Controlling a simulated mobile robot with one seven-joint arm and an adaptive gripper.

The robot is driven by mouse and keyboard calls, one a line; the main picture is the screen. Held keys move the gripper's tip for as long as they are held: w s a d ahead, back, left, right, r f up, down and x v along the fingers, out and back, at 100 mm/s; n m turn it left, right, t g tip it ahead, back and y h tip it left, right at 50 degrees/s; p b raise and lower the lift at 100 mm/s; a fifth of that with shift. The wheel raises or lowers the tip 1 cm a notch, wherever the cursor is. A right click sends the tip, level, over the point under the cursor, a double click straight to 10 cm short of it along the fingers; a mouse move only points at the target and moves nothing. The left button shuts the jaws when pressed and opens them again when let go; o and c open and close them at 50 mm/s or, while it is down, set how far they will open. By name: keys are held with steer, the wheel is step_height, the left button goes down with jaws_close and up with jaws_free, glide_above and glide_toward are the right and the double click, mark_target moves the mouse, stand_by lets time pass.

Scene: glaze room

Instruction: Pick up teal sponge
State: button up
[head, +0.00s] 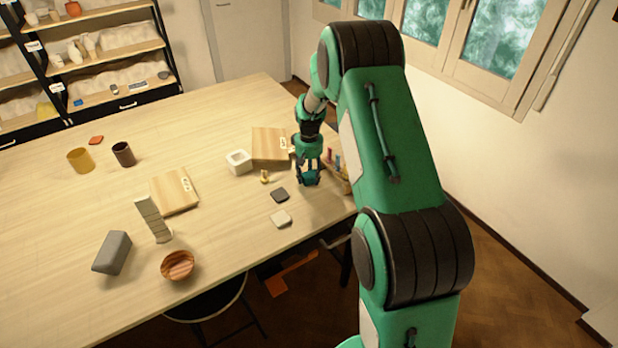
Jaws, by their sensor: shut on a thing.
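My gripper (308,178) points down over the right end of the wooden table (225,135), near its front edge. Its fingers are shut on a small dark teal block, which looks like the teal sponge (310,180). The fingers hide part of the sponge. I cannot tell whether the sponge touches the table or is slightly above it.
A holder with coloured tools (340,170) stands close right of my gripper.

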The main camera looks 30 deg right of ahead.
mark_target(309, 175)
steer(key=shift+r, duration=0.9)
step_height(309, 175, up, 2)
steer(key=shift+s+p, duration=0.15)
steer(key=shift+p, duration=0.15)
steer(key=s+a, duration=0.1)
steer(key=s, duration=0.4)
steer(key=s+a, duration=0.2)
steer(key=s, duration=0.3)
steer(key=s+a+r, duration=0.1)
steer(key=s+a, duration=0.1)
steer(key=s, duration=0.2)
steer(key=shift+s+a+r+p, duration=0.1)
steer(key=shift+s+a+p, duration=0.1)
steer(key=shift+s+p, duration=0.2)
